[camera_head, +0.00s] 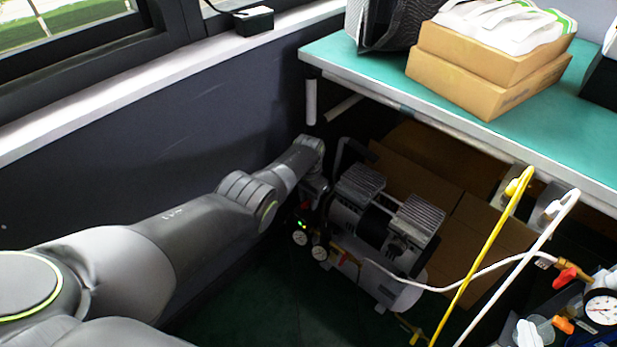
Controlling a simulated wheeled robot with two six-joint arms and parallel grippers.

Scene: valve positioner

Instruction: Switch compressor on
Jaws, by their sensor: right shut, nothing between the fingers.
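The compressor (392,236) stands on the floor under the workbench, with two grey finned blocks on top and a light tank below. Two round gauges (319,253) sit at its left end, with a small green light (301,224) beside them. A small red part shows just above the light; I cannot tell whether it is the switch. My left arm reaches in from the left, and my left gripper (322,208) is down at the compressor's left end, close above the gauges. Its fingers are dark and small, so their opening and any contact are unclear. My right gripper is out of view.
The green workbench (362,72) overhangs the compressor, with cardboard boxes (490,62) on top. More cardboard lies behind the compressor. A yellow hose (486,250) and white hoses cross on the right, near a pressure gauge (602,308). A dark wall stands left.

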